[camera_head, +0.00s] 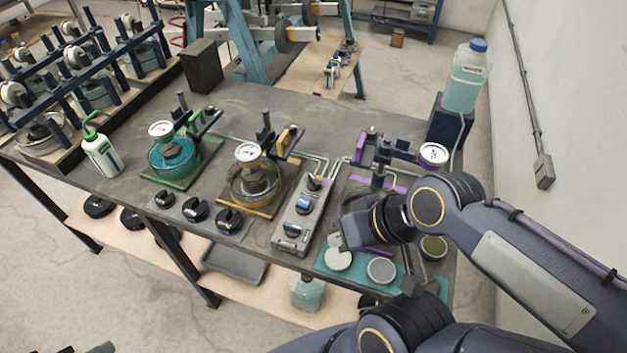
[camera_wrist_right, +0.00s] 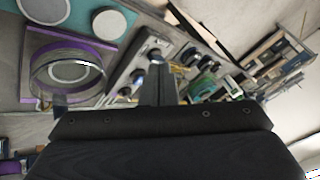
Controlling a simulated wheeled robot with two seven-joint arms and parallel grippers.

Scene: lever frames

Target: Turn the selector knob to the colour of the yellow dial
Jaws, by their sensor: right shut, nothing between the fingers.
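The yellow station's dial (camera_head: 247,152) is a round white gauge over a yellow-edged base, left of centre in the head view. A grey selector panel (camera_head: 286,244) stands right of it, with a blue part (camera_head: 303,203) in its middle and a dark part (camera_head: 292,231) at its near end. The knob's pointing direction and the dial's reading are too small to tell. My right gripper (camera_head: 340,242) is shut and empty, just right of the panel and apart from it. In the right wrist view its fingers (camera_wrist_right: 158,88) are together beside the panel (camera_wrist_right: 136,66). My left gripper cannot be made out clearly.
Three black knobs (camera_head: 195,209) sit left of the panel. A green station (camera_head: 165,180) is farther left; a purple station (camera_head: 400,183) is behind my right arm. Grey discs lie on a teal mat (camera_head: 328,265) at the near right. A bottle (camera_head: 466,85) stands at the back right.

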